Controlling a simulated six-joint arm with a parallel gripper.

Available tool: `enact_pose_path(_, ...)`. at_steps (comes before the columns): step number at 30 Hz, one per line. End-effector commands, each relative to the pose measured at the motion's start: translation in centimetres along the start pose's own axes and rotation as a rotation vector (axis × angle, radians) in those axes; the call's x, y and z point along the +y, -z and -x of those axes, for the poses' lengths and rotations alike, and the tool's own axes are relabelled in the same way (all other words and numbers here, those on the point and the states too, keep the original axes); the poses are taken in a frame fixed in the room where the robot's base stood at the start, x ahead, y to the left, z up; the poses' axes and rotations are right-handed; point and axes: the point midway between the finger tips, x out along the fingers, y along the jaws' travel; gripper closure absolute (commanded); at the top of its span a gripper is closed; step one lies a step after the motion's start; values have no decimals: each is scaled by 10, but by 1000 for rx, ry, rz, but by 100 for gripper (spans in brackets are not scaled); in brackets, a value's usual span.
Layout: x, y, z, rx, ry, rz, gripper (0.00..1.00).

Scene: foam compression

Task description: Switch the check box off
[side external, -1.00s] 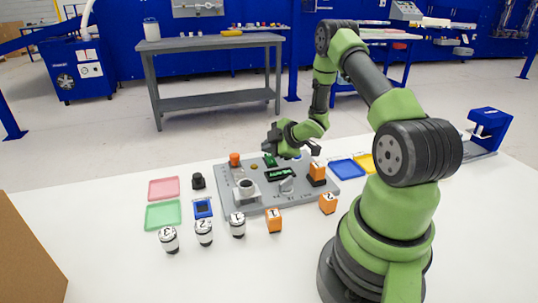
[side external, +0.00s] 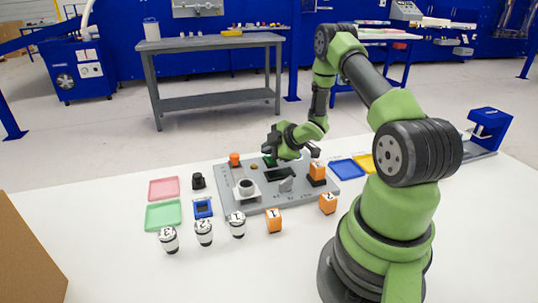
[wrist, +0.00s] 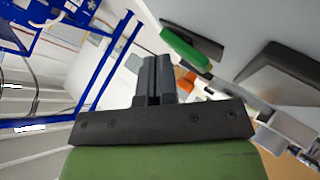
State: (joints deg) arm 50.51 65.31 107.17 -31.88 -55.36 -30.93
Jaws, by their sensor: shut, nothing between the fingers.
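The grey check box (side external: 302,193) lies flat on the white table, with a dark, blank display (side external: 279,174) on top. A green switch (side external: 269,160) sits at its back edge, partly hidden by my gripper (side external: 271,148). In the wrist view the green rocker (wrist: 185,48) sits on a dark base, just beyond and right of my fingertips (wrist: 158,68). My gripper is shut and empty, low over the switch. I cannot tell whether it touches the switch.
White cylinders (side external: 204,232) and orange blocks (side external: 274,220) stand in front. Pink (side external: 164,188), green (side external: 163,214) and blue (side external: 346,170) trays lie at the sides.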

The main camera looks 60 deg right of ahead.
Motion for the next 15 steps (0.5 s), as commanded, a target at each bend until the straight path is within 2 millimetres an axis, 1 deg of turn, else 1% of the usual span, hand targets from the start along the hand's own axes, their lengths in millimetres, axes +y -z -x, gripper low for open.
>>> enact_pose_path(10, 8, 8, 10, 0, -1, 0, 100)
enact_pose_path(15, 8, 8, 11, 0, 0, 0, 100)
